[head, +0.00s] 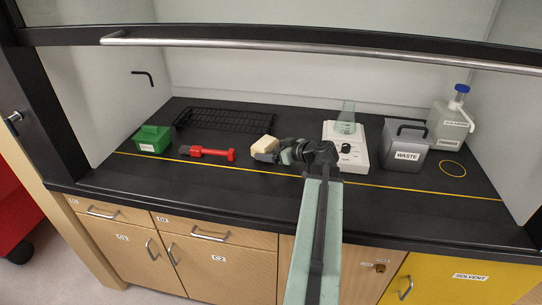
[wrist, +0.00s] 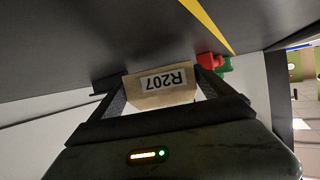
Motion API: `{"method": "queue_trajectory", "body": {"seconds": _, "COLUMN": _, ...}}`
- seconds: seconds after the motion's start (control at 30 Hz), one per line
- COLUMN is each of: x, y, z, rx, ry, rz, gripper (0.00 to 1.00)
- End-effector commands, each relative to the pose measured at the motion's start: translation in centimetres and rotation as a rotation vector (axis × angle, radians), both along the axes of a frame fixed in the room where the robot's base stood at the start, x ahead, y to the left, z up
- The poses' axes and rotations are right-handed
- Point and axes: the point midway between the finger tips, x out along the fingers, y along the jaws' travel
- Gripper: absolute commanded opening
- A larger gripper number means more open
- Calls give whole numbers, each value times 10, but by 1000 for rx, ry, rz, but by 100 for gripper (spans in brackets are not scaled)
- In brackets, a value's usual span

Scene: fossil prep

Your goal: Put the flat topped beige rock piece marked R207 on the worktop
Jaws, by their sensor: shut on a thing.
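The beige rock piece (wrist: 160,97) carries a label reading R207, which appears upside down in the wrist view. My gripper (wrist: 160,100) is shut on it, with one finger on each side. In the head view the beige piece (head: 264,144) is at the tip of my gripper (head: 268,149), over the middle of the black worktop (head: 240,181). I cannot tell whether the piece touches the worktop or is just above it.
A red tool (head: 208,152) and a green box (head: 152,138) lie to the left. A black rack (head: 225,119) is behind. A white instrument with a flask (head: 346,146), a waste bin (head: 405,148) and a bottle (head: 452,121) stand right. The worktop's front strip is clear.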

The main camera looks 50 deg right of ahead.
Motion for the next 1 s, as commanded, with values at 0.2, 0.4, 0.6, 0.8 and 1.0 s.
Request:
{"method": "queue_trajectory", "body": {"seconds": 0.2, "x": -1, "y": -1, "z": 2, "rx": 1, "ry": -3, "rz": -3, "gripper": 19}}
{"method": "queue_trajectory", "body": {"seconds": 0.4, "x": -2, "y": -2, "z": -5, "rx": 1, "ry": -3, "rz": -5, "gripper": 19}}
{"method": "queue_trajectory", "body": {"seconds": 0.6, "x": -2, "y": -3, "z": -10, "rx": 1, "ry": -3, "rz": -6, "gripper": 19}}
{"method": "queue_trajectory", "body": {"seconds": 0.8, "x": -3, "y": -3, "z": -10, "rx": 0, "ry": 0, "rz": -5, "gripper": 100}}
{"method": "queue_trajectory", "body": {"seconds": 1.0, "x": -3, "y": -3, "z": -9, "rx": 0, "ry": 0, "rz": -7, "gripper": 100}}
